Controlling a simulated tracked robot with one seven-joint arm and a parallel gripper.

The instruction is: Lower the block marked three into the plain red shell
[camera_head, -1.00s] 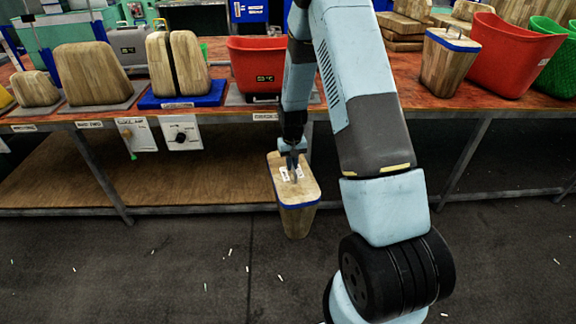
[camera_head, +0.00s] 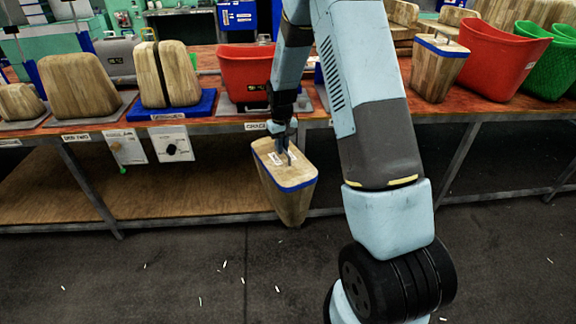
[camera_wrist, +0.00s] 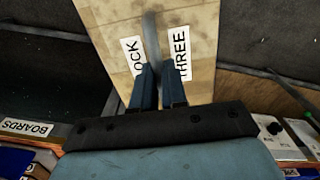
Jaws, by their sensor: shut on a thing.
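My gripper (camera_head: 281,140) is shut on the handle of a wooden block (camera_head: 287,200) with a blue band round its top. The block hangs slightly tilted in front of the bench, above the floor. In the wrist view, my gripper (camera_wrist: 159,75) holds the upright handle between two labels on the block's top (camera_wrist: 205,45); one reads THREE, the other ends in OCK. A red shell (camera_head: 490,60) without a visible tag stands at the right of the bench, well away from the block. Another red shell (camera_head: 235,75) stands behind the block, partly hidden by my arm; a dark tag shows on it.
A similar blue-banded block (camera_head: 437,75) stands left of the right red shell, and a green shell (camera_head: 548,70) stands right of it. Large wooden pieces (camera_head: 80,85) stand at the left of the bench. A lower shelf (camera_head: 170,195) lies behind the held block.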

